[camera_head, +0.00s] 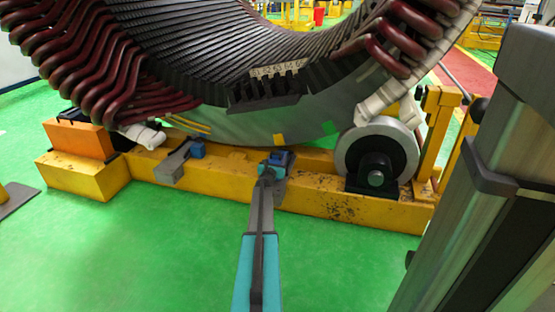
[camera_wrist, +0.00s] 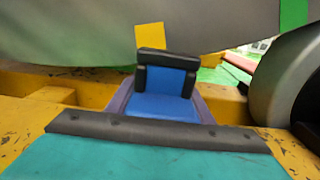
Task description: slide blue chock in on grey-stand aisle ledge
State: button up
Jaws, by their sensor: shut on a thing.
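A blue chock (camera_head: 287,157) is at the tip of my gripper (camera_head: 268,170), over the yellow beam below the big stator ring (camera_head: 240,122). In the wrist view, the blue chock (camera_wrist: 160,105) fills the space between the dark fingers of my gripper (camera_wrist: 166,78), which is shut on it. A grey-purple ledge plate (camera_wrist: 205,112) shows at both sides of the chock; it also shows in the head view (camera_head: 279,190). I cannot tell whether the chock touches the plate or the ring. Part of the chock is hidden by my gripper.
A second blue block (camera_head: 197,149) sits by a grey bracket (camera_head: 172,164) further left on the yellow beam (camera_head: 330,203). A grey roller (camera_head: 375,155) stands to the right, close to yellow posts (camera_head: 440,125). An orange block (camera_head: 78,138) is at the left end. The green floor in front is clear.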

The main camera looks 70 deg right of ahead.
jog(key=shift+w+d+b, duration=0.1)
jog(key=shift+d+b, duration=1.2)
jog(key=shift+b, duration=0.65)
